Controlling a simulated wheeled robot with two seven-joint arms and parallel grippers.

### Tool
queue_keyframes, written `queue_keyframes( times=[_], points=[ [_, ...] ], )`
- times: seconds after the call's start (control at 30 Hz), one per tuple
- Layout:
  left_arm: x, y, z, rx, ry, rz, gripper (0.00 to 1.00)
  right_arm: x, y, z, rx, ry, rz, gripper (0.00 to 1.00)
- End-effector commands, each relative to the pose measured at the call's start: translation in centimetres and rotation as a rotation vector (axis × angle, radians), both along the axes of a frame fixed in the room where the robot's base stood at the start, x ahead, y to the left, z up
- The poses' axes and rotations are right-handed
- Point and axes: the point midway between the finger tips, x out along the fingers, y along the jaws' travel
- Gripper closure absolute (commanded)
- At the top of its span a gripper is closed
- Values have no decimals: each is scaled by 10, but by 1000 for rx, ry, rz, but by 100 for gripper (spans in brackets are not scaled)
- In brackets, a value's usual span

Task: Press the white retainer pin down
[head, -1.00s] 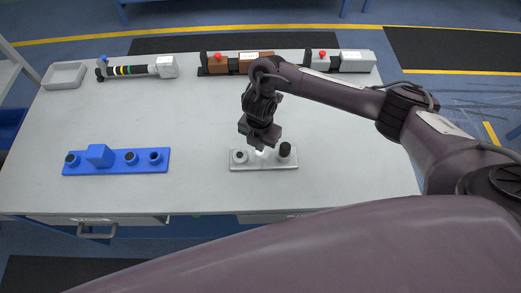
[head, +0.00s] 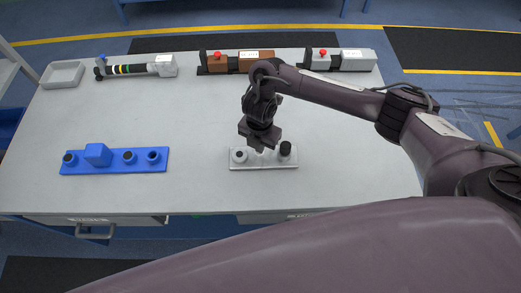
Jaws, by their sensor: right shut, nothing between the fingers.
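The light grey plate (head: 264,164) lies on the table right of the middle. On it stand a white ring-shaped piece with a dark centre (head: 240,155) at the left and a black cylinder (head: 286,149) at the right. My right gripper (head: 260,148) is shut and empty, pointing down over the middle of the plate between these two. The white retainer pin cannot be made out; the fingertips cover the middle of the plate. Whether the fingertips touch anything there I cannot tell. My left gripper is not in view.
A blue base (head: 115,168) with a blue block and several dark-centred posts lies at the left. A grey tray (head: 64,75), a dark striped tool (head: 135,68) and two devices with red buttons (head: 243,55) (head: 323,51) line the back edge. The middle of the table is clear.

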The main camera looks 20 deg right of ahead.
Motion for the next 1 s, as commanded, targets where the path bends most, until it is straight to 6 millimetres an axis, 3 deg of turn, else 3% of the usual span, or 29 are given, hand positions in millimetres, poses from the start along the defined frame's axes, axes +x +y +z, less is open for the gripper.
queue_keyframes(
  times=[0.6,1.0],
  points=[
    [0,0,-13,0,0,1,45,-1,0,-17,-1,1,1,100],
    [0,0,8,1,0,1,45,0,0,5,0,0,0,100]
  ],
)
